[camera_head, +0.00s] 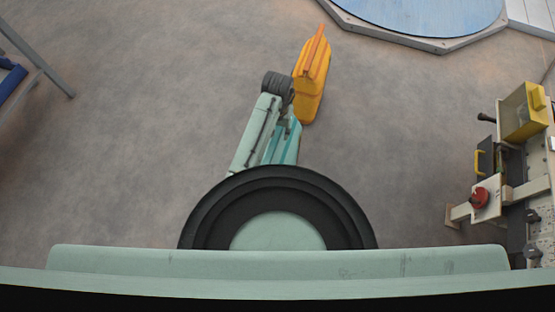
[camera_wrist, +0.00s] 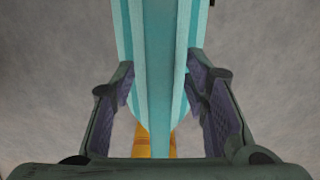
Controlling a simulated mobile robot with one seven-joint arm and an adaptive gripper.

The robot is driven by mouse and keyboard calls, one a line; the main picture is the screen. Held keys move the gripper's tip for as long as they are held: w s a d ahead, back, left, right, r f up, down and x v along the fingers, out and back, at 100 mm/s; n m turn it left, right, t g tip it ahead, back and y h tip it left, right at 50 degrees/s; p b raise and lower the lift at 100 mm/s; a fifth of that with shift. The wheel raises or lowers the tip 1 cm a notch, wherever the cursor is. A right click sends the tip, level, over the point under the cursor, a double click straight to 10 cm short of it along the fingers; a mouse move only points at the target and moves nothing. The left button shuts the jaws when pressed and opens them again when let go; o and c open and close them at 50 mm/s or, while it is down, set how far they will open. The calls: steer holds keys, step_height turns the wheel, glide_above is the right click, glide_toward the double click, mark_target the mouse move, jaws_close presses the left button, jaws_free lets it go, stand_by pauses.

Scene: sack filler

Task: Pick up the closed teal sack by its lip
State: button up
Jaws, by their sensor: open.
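The teal sack (camera_wrist: 158,40) fills the middle of the wrist view, with light and dark stripes. A raised straight band, which looks like its lip, runs down its centre. My gripper (camera_wrist: 161,78) is open, one finger on each side of the sack. A gap shows at the left finger; the right fingertip overlaps the sack's edge, and I cannot tell whether it touches. In the head view the teal sack (camera_head: 284,148) lies on the floor beside my arm, partly hidden by it. My gripper is mostly hidden there behind my wrist.
A blue round platform (camera_head: 420,15) is at the back. A machine with a red knob (camera_head: 479,198) stands right.

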steer(key=shift+f, duration=0.2)
steer(key=shift+c, duration=0.3)
jaws_close()
stand_by(0.4)
stand_by(0.5)
